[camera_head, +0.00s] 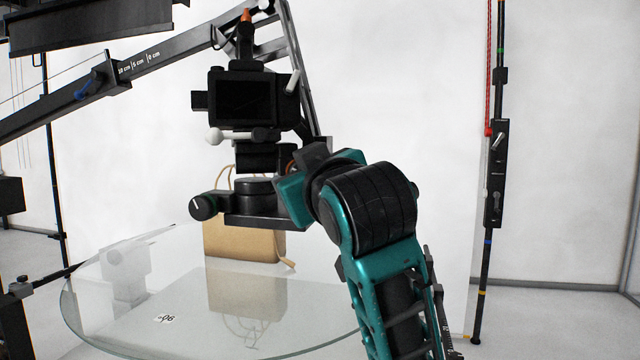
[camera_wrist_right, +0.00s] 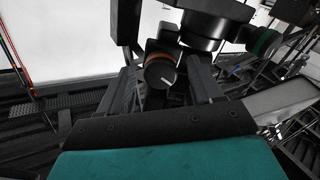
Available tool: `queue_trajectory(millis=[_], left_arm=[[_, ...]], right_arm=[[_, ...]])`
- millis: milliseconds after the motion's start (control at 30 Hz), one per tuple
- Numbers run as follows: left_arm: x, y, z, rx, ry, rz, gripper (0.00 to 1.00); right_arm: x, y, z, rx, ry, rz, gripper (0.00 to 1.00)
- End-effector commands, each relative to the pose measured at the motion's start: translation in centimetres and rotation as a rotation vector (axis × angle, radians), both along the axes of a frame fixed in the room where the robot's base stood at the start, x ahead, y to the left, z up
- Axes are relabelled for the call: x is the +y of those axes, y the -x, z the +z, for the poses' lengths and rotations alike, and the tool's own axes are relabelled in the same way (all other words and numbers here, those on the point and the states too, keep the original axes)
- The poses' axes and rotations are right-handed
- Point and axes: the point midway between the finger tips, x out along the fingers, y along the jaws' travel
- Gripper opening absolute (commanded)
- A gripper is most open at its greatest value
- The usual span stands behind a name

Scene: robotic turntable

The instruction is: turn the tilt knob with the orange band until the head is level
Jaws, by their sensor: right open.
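The black tilt knob with the orange band (camera_wrist_right: 160,68) shows in the right wrist view, with a white mark on its face. My right gripper (camera_wrist_right: 167,88) is open, its two fingers on either side of the knob in that view; I cannot tell if they touch it. In the head view my right gripper (camera_head: 300,178) is at the right side of the black head (camera_head: 257,157) and mostly hides the knob. The head carries a black camera (camera_head: 240,98), which looks about level. My left gripper is not in view.
Another black knob (camera_head: 203,207) sticks out left of the head's base. A green-banded knob (camera_wrist_right: 266,43) shows in the right wrist view. Below are a round glass plate (camera_head: 120,310) and a brown bag (camera_head: 245,240). A boom arm (camera_head: 150,62) crosses the upper left; a pole (camera_head: 487,250) stands right.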

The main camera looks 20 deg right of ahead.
Motion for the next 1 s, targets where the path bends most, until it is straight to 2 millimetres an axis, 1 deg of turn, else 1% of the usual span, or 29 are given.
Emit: queue_trajectory(millis=[167, 300, 400, 500, 700, 1000], left_arm=[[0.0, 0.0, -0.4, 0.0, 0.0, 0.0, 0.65], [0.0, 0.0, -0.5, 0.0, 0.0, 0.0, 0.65], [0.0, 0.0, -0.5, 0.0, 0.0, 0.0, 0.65], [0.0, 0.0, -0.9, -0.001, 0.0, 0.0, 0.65], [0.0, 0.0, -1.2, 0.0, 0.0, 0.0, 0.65], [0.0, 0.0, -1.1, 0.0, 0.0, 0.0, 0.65]], right_arm=[[0.3, 3.6, 0.0, -0.005, -0.003, 0.004, 0.65], [0.4, 6.8, 0.0, -0.005, -0.002, 0.004, 0.65], [0.6, 8.8, 0.1, -0.004, -0.003, 0.003, 0.65], [0.6, 10.3, -0.1, -0.005, -0.002, 0.003, 0.65], [0.7, 11.6, -0.1, -0.001, -0.002, 0.001, 0.65], [0.7, 11.7, 0.0, 0.0, -0.001, 0.001, 0.65]])
